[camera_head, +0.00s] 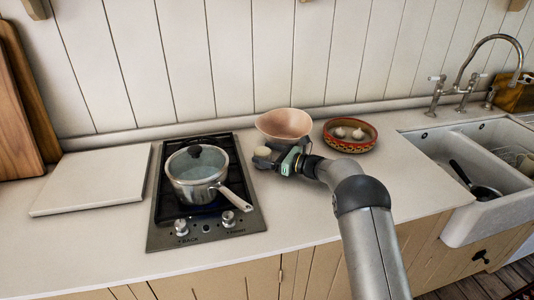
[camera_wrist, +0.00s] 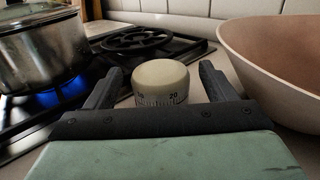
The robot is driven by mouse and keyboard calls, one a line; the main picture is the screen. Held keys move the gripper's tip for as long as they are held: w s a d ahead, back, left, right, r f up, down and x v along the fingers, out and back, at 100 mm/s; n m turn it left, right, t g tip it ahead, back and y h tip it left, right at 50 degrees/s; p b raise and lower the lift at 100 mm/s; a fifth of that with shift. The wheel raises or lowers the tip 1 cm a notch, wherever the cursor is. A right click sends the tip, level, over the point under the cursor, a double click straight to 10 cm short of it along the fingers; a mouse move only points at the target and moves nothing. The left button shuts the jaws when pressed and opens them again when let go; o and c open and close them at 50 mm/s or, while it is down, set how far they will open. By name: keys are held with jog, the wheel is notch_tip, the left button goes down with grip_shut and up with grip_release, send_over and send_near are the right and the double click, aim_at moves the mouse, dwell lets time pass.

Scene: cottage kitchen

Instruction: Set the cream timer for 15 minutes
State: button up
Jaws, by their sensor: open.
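The cream timer (camera_wrist: 161,84) is a short round dial with dark markings around its lower band, and "20" is readable on the side facing the wrist camera. In the head view the timer (camera_head: 263,151) stands on the counter between the hob and the pink bowl. My gripper (camera_wrist: 160,90) is open, with one finger to the left of the timer and one to the right. I cannot tell whether either finger touches it. In the head view my gripper (camera_head: 272,160) reaches in from the right, low over the counter. The pointer mark of the timer is not visible.
A pink bowl (camera_wrist: 285,60) stands close on the right of my gripper. The hob (camera_head: 163,232) is on the left, with a lidded saucepan (camera_head: 196,172) over a lit blue flame. A patterned dish (camera_head: 350,146) holds garlic. The counter in front is clear.

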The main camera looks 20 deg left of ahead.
jog(key=c, duration=1)
jog(key=shift+f+m+t+b, duration=0.1)
jog(key=shift+m+t+b, duration=0.2)
jog(key=shift+b, duration=0.25)
